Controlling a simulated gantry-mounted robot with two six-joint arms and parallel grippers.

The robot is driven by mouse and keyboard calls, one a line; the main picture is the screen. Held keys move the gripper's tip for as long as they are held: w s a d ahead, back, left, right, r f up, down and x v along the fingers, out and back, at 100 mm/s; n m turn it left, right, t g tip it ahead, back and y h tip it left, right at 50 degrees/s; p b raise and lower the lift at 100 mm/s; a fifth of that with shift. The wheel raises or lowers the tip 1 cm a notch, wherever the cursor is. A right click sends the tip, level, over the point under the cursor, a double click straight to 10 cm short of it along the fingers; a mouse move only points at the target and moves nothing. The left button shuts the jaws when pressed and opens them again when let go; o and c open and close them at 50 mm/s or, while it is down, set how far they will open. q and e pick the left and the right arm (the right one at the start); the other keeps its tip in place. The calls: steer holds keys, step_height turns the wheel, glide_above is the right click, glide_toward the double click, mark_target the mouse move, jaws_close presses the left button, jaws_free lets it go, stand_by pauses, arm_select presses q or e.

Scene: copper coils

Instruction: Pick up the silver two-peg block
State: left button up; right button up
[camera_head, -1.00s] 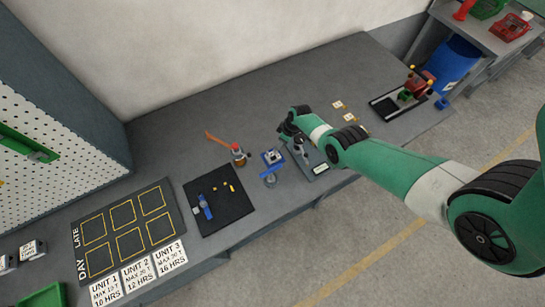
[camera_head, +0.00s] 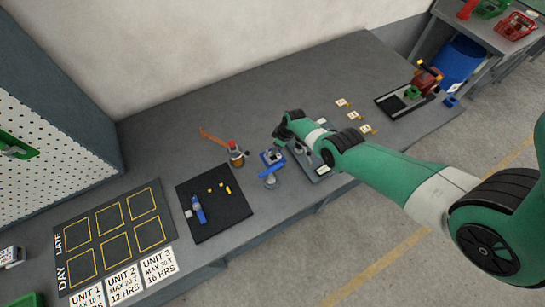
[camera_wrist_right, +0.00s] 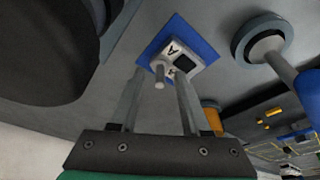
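A small silver block (camera_head: 272,155) sits on a blue square plate (camera_head: 263,163) on the grey table, near the middle of the head view. The wrist view shows the silver block (camera_wrist_right: 190,65) closer, with letter marks, a dark square and one peg visible; a second peg is not clear. My right gripper (camera_head: 280,136) is just above and behind the block in the head view. In the wrist view its two fingers (camera_wrist_right: 160,72) are apart, with the peg between them in the picture and nothing clearly gripped. My left gripper is not in view.
A blue-handled round-based tool (camera_head: 270,178) stands close beside the plate. A black mat (camera_head: 230,208) with small parts lies at lower left. A grey panel (camera_head: 320,173) lies under my right arm.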

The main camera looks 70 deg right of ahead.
jaws_close()
stand_by(1.2)
